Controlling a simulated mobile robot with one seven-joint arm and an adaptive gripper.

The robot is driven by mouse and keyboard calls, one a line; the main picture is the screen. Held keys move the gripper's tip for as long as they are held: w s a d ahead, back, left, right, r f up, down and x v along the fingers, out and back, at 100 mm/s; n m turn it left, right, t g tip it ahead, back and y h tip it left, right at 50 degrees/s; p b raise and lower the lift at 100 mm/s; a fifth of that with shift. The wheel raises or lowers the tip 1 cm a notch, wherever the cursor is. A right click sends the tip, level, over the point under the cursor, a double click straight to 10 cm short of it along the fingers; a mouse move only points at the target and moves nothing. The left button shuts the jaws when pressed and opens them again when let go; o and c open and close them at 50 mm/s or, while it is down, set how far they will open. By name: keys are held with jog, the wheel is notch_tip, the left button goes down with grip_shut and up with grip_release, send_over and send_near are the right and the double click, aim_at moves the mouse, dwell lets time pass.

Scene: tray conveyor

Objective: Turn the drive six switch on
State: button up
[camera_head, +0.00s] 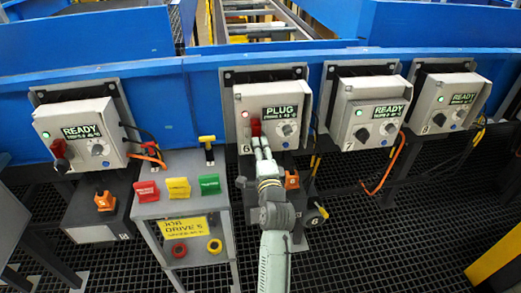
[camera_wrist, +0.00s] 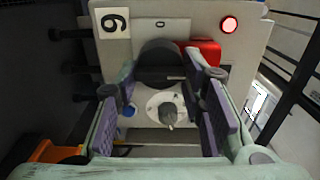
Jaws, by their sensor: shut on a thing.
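The drive six box (camera_head: 273,105) is the grey control box in the middle, with a 6 at its lower left corner. Its display (camera_head: 282,113) reads PLUG and a small red light is lit, which also shows as a red lamp (camera_wrist: 229,24) in the wrist view. The drive six switch, a black knob (camera_wrist: 158,62) with a red part (camera_wrist: 207,50) beside it, shows red (camera_head: 256,127) in the head view. My gripper (camera_head: 262,145) is at this switch; in the wrist view its fingers (camera_wrist: 161,88) are shut on the knob. A grey dial (camera_wrist: 168,112) shows between the fingers.
Neighbouring boxes 7 (camera_head: 370,110) and 8 (camera_head: 447,102), and a box at left (camera_head: 77,130), read READY with green lights. A stand (camera_head: 184,225) with red, yellow and green tags and a yellow sign is left of my arm. Cables hang between boxes.

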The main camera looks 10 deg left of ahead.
dwell(0.4)
jog(key=o, duration=1.1)
jog(key=shift+o, duration=0.2)
jog(key=v, duration=1.2)
jog(key=shift+r, duration=0.1)
